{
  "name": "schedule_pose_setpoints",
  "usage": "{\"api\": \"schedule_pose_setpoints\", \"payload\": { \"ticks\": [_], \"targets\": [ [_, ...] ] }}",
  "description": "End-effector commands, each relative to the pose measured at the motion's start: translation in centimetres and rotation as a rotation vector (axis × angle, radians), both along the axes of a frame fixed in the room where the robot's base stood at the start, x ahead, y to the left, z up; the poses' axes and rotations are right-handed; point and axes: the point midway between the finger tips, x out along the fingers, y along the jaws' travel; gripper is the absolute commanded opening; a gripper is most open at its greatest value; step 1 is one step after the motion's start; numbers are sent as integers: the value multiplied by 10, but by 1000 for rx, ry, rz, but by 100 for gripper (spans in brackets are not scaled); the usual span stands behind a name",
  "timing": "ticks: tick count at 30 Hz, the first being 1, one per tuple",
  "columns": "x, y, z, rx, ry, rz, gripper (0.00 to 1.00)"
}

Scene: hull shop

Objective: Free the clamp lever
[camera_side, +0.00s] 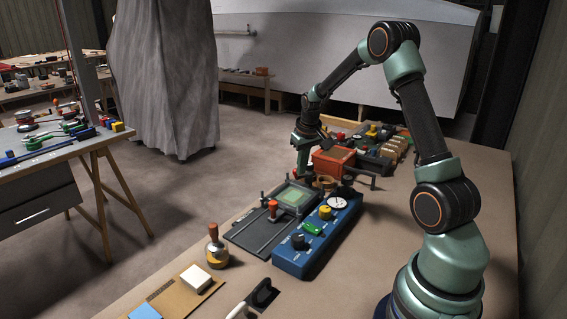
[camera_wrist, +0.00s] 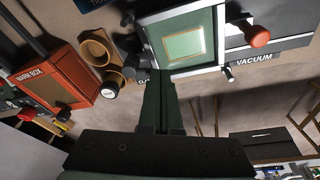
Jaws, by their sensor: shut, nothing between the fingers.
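A framed fixture with a pale green panel (camera_side: 293,196) lies on the bench; it also shows at the top of the wrist view (camera_wrist: 187,43). An orange-red handle (camera_side: 272,208) stands at its near side, and a red knob shows beside the frame in the wrist view (camera_wrist: 256,36). I cannot tell for certain which part is the clamp lever. My gripper (camera_side: 303,173) is shut and empty, above the bench near the far end of the fixture. In the wrist view its fingers (camera_wrist: 160,76) point at the frame's edge; whether they touch it is unclear.
An orange warm box (camera_side: 333,160) and brown rings (camera_wrist: 97,48) stand close to my gripper. A blue control box (camera_side: 313,235) with a dial lies right of the fixture. Bench at right is bare.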

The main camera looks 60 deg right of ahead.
Motion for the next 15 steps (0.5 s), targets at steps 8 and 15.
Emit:
{"api": "schedule_pose_setpoints", "payload": {
  "ticks": [8,15],
  "targets": [
    [3,0,0,9,-7,-45,0],
    [5,0,0,15,-11,-76,0]
  ]
}}
